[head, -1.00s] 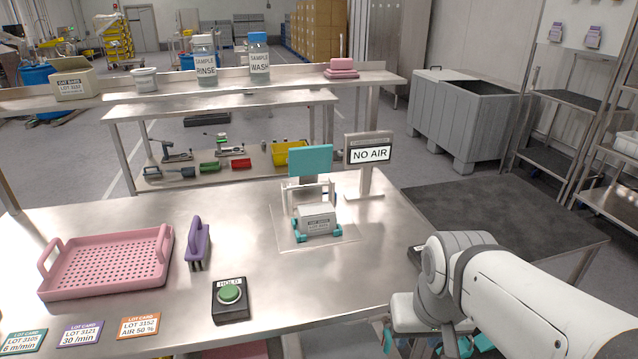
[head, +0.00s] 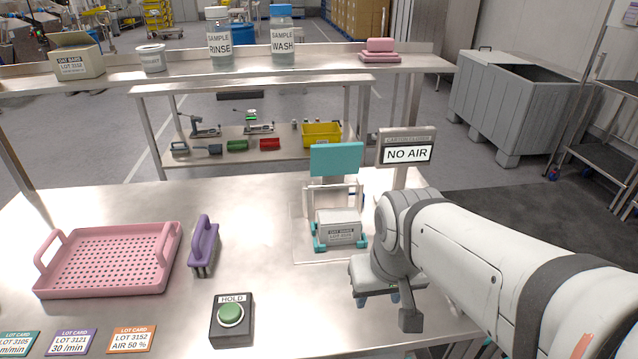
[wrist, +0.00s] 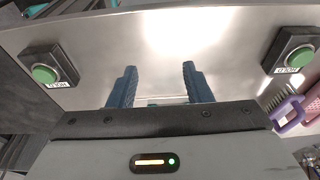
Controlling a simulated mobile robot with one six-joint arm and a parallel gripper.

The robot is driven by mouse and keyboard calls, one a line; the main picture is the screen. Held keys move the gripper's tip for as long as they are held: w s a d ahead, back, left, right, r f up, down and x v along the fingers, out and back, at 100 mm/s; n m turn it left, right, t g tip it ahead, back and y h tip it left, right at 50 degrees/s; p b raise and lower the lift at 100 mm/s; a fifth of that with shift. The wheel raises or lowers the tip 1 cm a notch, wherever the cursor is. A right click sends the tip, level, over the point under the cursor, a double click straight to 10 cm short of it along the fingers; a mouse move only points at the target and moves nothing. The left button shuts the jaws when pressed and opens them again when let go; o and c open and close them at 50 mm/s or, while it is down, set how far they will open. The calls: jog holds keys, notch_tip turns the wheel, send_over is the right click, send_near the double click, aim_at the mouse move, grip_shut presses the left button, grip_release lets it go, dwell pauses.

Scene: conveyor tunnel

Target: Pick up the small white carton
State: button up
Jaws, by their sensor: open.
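The small white carton (head: 338,230), with a printed label on its front, sits in a stand with teal feet (head: 318,243) and an upright teal panel (head: 335,159), on a clear plate on the steel table. My gripper (head: 378,300) is in front of the carton and to its right, near the table's front edge, pointing down. In the wrist view my gripper (wrist: 157,76) shows two blue fingers spread apart with nothing between them. I cannot make out the carton in the wrist view.
A pink perforated tray (head: 105,262), a purple-handled brush (head: 203,243) and a green HOLD button (head: 231,315) stand left of my gripper. A NO AIR sign (head: 407,154) rises behind and right of the carton. The table's middle is clear.

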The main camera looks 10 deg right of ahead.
aim_at(339, 215)
jog(key=shift+o, duration=1.4)
jog(key=shift+t, duration=0.3)
jog(key=w, duration=0.1)
jog(key=w+a, duration=0.1)
jog(key=w, duration=0.1)
jog(key=w+b, duration=0.1)
jog(key=w, duration=0.1)
jog(key=shift+w+a, duration=0.2)
jog(key=shift+a, duration=0.05)
jog(key=o, duration=0.9)
jog(key=w+t, duration=0.1)
jog(key=w, duration=0.5)
jog(key=w+f+b, duration=0.1)
jog(key=w, duration=0.6)
jog(key=w+t+b, duration=0.1)
jog(key=w, duration=0.5)
jog(key=shift+w+f+t, duration=0.3)
jog(key=shift+f, duration=0.1)
jog(key=shift+w+x, duration=0.2)
jog(key=shift+x, duration=3.7)
